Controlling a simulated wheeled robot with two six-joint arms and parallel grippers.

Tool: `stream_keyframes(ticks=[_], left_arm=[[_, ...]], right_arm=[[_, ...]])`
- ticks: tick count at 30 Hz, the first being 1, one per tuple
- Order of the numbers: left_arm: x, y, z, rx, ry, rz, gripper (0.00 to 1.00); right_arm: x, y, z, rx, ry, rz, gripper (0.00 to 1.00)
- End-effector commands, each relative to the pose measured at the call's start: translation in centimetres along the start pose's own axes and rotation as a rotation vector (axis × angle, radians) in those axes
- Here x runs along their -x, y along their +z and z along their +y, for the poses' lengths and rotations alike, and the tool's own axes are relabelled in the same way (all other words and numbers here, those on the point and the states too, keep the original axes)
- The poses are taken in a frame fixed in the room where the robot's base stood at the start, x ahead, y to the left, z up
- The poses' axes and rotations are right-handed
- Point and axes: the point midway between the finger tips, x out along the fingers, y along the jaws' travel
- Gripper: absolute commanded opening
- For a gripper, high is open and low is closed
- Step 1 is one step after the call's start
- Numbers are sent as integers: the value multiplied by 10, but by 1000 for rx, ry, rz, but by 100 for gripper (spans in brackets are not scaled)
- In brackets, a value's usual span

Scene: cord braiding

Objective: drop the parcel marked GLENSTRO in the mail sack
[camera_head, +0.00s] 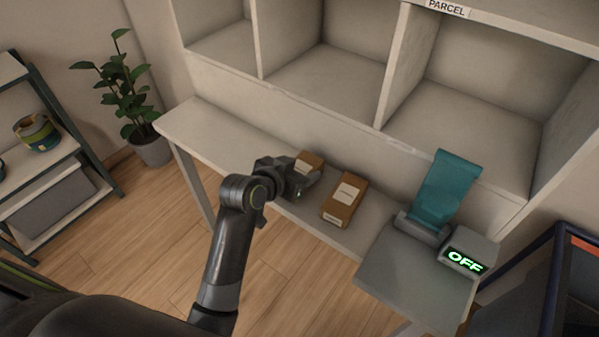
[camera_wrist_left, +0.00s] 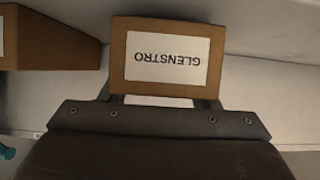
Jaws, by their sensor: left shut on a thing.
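The GLENSTRO parcel is a small brown box with a white label, its lettering upside down in the left wrist view (camera_wrist_left: 120,60). In the head view the parcel (camera_head: 309,161) is at the tip of my left gripper (camera_head: 302,174), over the narrow shelf. My left gripper is shut on this parcel, one finger on each side of it in the wrist view. A dark blue frame with dark material (camera_head: 553,280) stands at the lower right; it may be the mail sack, but it is cut off. My right gripper is not in view.
A second brown parcel (camera_head: 334,210) lies on the shelf just right of the gripper. Farther right are a teal device (camera_head: 447,190) and a box reading OFF (camera_head: 465,262). Pigeonholes, one labelled PARCEL (camera_head: 447,8), rise behind. A plant (camera_head: 125,95) stands left.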

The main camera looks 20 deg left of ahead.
Motion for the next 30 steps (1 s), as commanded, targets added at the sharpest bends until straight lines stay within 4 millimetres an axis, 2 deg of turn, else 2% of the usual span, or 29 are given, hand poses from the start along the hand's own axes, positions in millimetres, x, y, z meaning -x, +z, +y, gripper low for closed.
stream_keyframes(ticks=[6, 12, 17, 26, 30], left_arm=[[22, -42, 0, -4, -2, 9, 33], [38, -71, 0, -4, -1, 6, 33], [44, -81, 0, -1, 0, 4, 33], [44, -81, 0, -1, -1, 2, 33], [53, -95, -5, -2, -30, 2, 33]], right_arm=[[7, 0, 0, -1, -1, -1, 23], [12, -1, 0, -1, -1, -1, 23], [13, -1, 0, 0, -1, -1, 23], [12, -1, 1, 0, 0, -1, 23], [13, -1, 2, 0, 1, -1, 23]])
